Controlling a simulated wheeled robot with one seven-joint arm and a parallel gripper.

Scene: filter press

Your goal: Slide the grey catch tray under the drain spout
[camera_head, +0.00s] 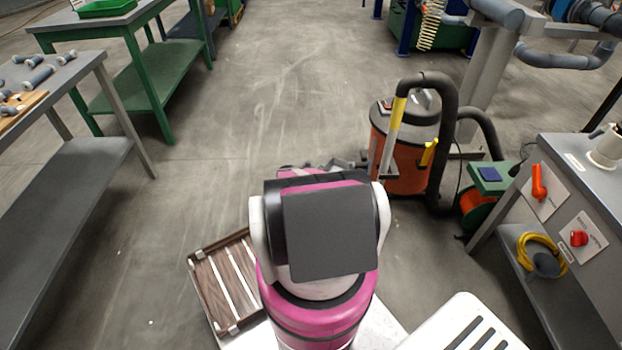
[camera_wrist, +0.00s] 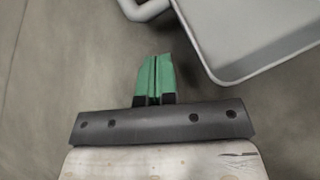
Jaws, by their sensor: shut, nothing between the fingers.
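The grey catch tray (camera_wrist: 262,38) shows in the wrist view at the upper right, cut off by the picture's edge. A rounded grey handle (camera_wrist: 150,10) sticks out to its left, at the top edge. My gripper (camera_wrist: 156,66) has green fingertips pressed together with nothing between them. The fingertips lie below the handle and left of the tray's corner in the picture, apart from both. In the head view my pink and white arm hides the gripper, and I cannot make out the tray. I cannot identify the drain spout in either view.
A brown slatted crate (camera_head: 226,282) lies on the floor left of my arm. An orange vacuum (camera_head: 403,150) with a black hose stands ahead right, beside a cable reel (camera_head: 478,205). A grey bench (camera_head: 583,185) is at right, a workbench (camera_head: 75,165) at left. Floor ahead left is clear.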

